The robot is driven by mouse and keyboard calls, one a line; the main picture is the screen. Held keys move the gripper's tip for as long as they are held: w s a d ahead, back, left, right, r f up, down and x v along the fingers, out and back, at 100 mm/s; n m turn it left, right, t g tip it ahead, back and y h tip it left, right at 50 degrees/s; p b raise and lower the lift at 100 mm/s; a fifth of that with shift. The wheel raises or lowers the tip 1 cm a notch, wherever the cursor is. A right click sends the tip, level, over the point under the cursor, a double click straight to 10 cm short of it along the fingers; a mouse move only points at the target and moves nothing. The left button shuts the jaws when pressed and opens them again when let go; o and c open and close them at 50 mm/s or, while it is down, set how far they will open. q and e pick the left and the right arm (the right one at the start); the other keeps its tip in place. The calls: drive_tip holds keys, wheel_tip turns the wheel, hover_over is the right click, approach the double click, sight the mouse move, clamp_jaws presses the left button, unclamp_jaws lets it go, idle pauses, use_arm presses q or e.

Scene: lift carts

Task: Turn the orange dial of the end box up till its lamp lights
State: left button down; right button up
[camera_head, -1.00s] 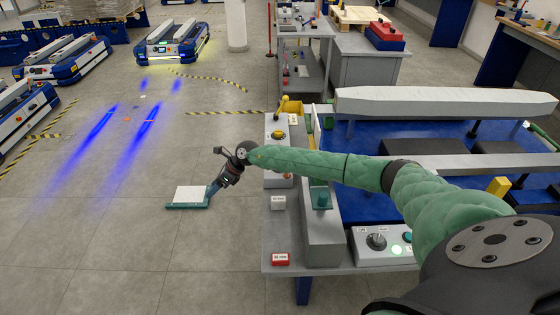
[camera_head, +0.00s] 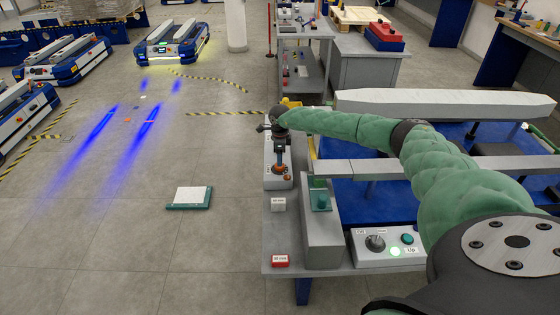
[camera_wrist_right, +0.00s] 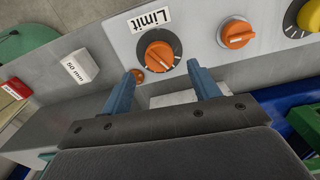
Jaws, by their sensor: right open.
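The end box (camera_head: 270,178) is a light grey box on the bench's left edge. In the wrist view its panel (camera_wrist_right: 120,35) has a "Limit" label above an orange dial (camera_wrist_right: 159,50) with a raised bar. A small dull orange round spot (camera_wrist_right: 138,76), perhaps the lamp, sits below left of the dial, close to the left finger; I cannot tell if it is lit. My right gripper (camera_wrist_right: 163,68) is open, its blue fingers either side of the dial's lower edge, not visibly gripping it. In the head view the gripper (camera_head: 281,160) points down over the box. My left gripper is out of view.
A second orange knob (camera_wrist_right: 236,35) and a yellow dial (camera_wrist_right: 309,15) are on the same panel. A white "50 mm" block (camera_wrist_right: 80,66) and a red block (camera_head: 281,260) lie nearby. A grey post (camera_head: 321,235) and control box (camera_head: 375,255) stand nearer me.

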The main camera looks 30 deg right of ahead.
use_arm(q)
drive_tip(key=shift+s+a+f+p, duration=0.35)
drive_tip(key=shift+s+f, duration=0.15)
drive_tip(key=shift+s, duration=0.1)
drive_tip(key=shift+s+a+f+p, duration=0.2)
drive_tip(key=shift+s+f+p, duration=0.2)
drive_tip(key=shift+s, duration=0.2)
use_arm(e)
drive_tip(key=shift+f, duration=2.15)
drive_tip(key=c, duration=1)
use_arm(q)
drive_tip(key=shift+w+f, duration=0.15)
